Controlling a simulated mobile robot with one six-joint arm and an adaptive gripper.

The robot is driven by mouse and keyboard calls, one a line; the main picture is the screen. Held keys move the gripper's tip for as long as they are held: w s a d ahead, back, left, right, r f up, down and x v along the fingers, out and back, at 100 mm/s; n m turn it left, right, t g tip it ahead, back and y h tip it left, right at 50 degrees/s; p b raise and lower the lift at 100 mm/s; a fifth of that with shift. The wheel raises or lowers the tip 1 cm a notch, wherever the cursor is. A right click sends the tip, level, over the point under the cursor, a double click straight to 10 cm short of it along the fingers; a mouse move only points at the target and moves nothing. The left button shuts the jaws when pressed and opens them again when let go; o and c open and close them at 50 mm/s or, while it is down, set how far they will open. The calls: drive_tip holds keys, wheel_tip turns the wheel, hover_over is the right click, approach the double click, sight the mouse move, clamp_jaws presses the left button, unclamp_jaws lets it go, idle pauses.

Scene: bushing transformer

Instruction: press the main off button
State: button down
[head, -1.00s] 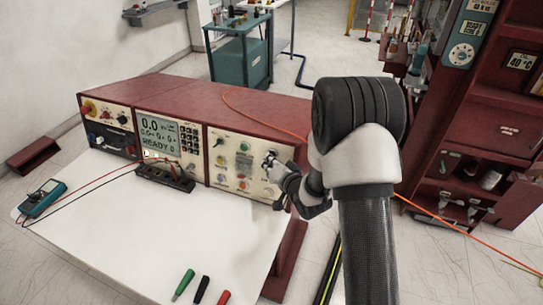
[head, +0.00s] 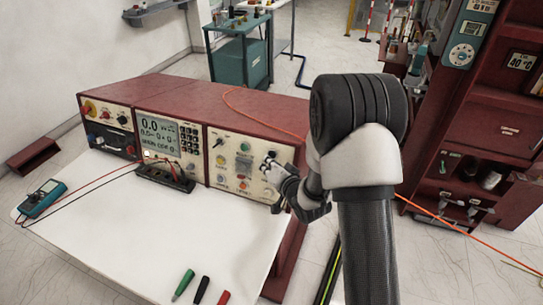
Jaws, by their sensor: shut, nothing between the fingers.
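The control cabinet (head: 228,95) is a long dark red case with cream front panels. The right-hand panel (head: 231,170) carries several small coloured knobs and buttons; their labels are too small to read, so I cannot tell which one is the main off button. My gripper (head: 270,167) is shut and empty, its tip at the right part of this panel. It hides the panel surface behind it, and I cannot tell whether it touches a button. The middle panel's display (head: 158,131) shows 0.0 and a lower text line that may read MAIN OFF.
A white worktop (head: 150,225) lies in front of the cabinet, mostly clear. A teal multimeter (head: 42,197) lies at its left, with leads running to a black terminal block (head: 163,176). Green, black and red handles (head: 202,290) are at the front edge. A red rack (head: 500,130) stands right.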

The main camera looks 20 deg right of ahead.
drive_tip(key=shift+s+a+r, duration=0.2)
drive_tip(key=shift+s+a, duration=0.3)
drive_tip(key=shift+s, duration=0.15)
drive_tip(key=shift+s+a+r, duration=0.2)
drive_tip(key=shift+s+a, duration=0.25)
drive_tip(key=shift+s, duration=0.25)
drive_tip(key=shift+s+a+r, duration=0.2)
drive_tip(key=shift+s+a, duration=0.3)
drive_tip(key=shift+s, duration=0.15)
drive_tip(key=c, duration=2.3)
unclamp_jaws()
